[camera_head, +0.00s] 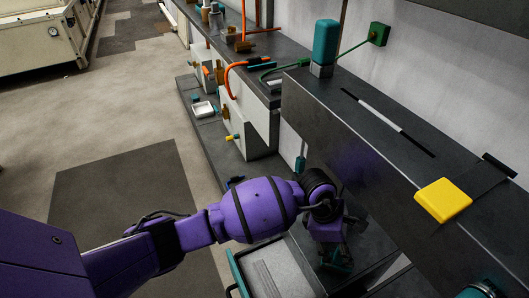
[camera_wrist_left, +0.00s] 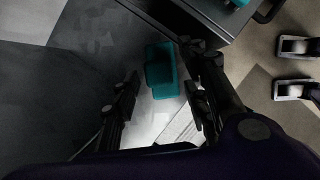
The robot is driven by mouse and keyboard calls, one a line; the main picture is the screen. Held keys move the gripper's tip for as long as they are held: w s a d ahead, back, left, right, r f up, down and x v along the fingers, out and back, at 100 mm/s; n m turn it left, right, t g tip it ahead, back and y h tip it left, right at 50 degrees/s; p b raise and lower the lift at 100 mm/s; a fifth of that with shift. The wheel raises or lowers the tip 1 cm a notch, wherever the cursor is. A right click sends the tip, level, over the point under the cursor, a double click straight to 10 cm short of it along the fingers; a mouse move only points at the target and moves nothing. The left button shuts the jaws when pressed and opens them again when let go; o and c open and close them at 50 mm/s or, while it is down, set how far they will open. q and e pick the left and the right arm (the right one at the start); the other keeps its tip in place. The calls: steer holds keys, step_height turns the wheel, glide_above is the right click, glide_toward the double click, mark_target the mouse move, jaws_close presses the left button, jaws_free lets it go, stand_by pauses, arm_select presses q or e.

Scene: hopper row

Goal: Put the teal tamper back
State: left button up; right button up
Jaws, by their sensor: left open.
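A teal piece that looks like the tamper (camera_wrist_left: 162,72) lies between the two fingers of my left gripper (camera_wrist_left: 160,95) in the left wrist view. The fingers are spread and a gap shows on both sides of it. In the head view my left gripper (camera_head: 335,250) points down beside the dark counter's side, over a small teal part (camera_head: 338,262), mostly hidden by the gripper. An open pale drawer or tray (camera_head: 268,268) with a teal edge is just left of the gripper. My right gripper is not recognisable in either view.
A tall teal canister (camera_head: 325,42) stands on the dark counter (camera_head: 345,125). A yellow block (camera_head: 443,200) lies on its near part. A small teal piece (camera_head: 300,164) shows at the counter's side. A white dish (camera_head: 203,109) sits on the lower ledge.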

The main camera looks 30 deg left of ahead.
arm_select(q)
steer(key=s+a+r+p, duration=0.1)
steer(key=s+a+r, duration=0.1)
steer(key=a, duration=1)
steer(key=shift+s+a+r, duration=0.15)
steer(key=shift+a, duration=0.1)
